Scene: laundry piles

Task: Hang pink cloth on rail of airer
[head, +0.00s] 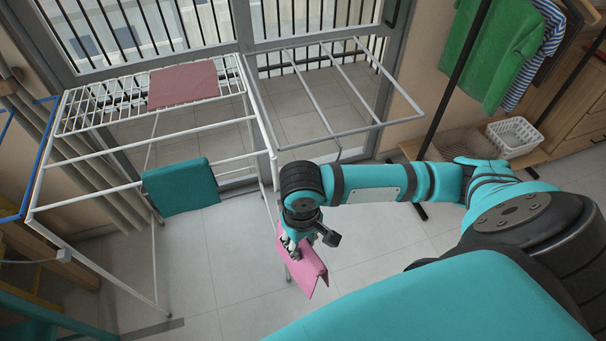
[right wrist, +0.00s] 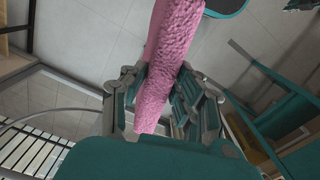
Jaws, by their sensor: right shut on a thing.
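The pink cloth (head: 300,262) is folded and hangs from my right gripper (head: 290,244) in the head view. In the right wrist view the two fingers (right wrist: 160,98) are shut on the pink cloth (right wrist: 172,50), which stands up between them. The white airer (head: 150,158) stands at the left in the head view, with several rails and a grey side wing (head: 330,100). My right gripper is in front of the airer's right side, apart from its rails in the picture. My left gripper does not show.
A dusty-pink cloth (head: 183,84) lies on the airer's back grid. A green garment (head: 489,50) hangs at the upper right, above a white basket (head: 514,137). The tiled floor before the airer is clear.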

